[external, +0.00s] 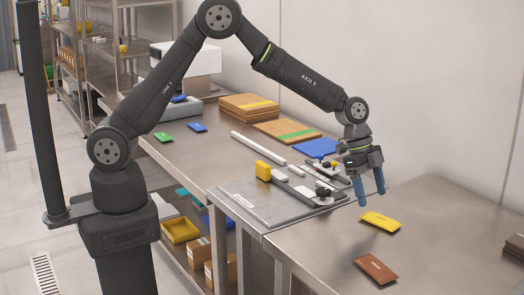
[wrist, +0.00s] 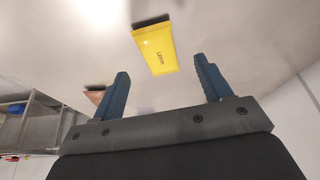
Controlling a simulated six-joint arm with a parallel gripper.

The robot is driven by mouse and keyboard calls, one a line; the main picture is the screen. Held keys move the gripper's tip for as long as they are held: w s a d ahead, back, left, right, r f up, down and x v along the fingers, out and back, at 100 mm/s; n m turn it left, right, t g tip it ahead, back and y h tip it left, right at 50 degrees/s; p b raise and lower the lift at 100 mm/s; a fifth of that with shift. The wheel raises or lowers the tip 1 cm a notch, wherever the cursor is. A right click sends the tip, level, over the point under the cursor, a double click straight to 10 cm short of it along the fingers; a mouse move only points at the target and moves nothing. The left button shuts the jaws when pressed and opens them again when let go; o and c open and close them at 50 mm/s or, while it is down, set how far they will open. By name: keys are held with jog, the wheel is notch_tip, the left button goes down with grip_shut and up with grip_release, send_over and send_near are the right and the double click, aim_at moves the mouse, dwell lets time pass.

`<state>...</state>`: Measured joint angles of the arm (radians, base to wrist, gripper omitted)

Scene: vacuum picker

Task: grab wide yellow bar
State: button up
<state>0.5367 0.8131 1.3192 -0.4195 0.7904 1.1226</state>
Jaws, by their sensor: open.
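The wide yellow bar (external: 380,221) is a flat yellow packet lying on the bare metal table at the right in the external view. In the wrist view the yellow bar (wrist: 156,48) shows dark lettering and lies ahead of the fingertips, between their lines. My gripper (external: 372,190) is open and empty, its blue fingers pointing down above and just behind the bar, apart from it. In the wrist view my gripper (wrist: 160,78) has its two blue fingers spread wide.
A brown bar (external: 376,268) lies nearer the front on the same table. A metal plate with a clamp fixture (external: 265,210) and a yellow block (external: 263,171) stands to the left. Stacked boards (external: 248,105) lie further back. The table around the yellow bar is clear.

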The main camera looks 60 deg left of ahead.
aim_at(375, 216)
jog(key=x, duration=0.5)
jog(key=shift+s+a+f, duration=0.1)
jog(key=shift+f, duration=0.05)
jog(key=c, duration=1.1)
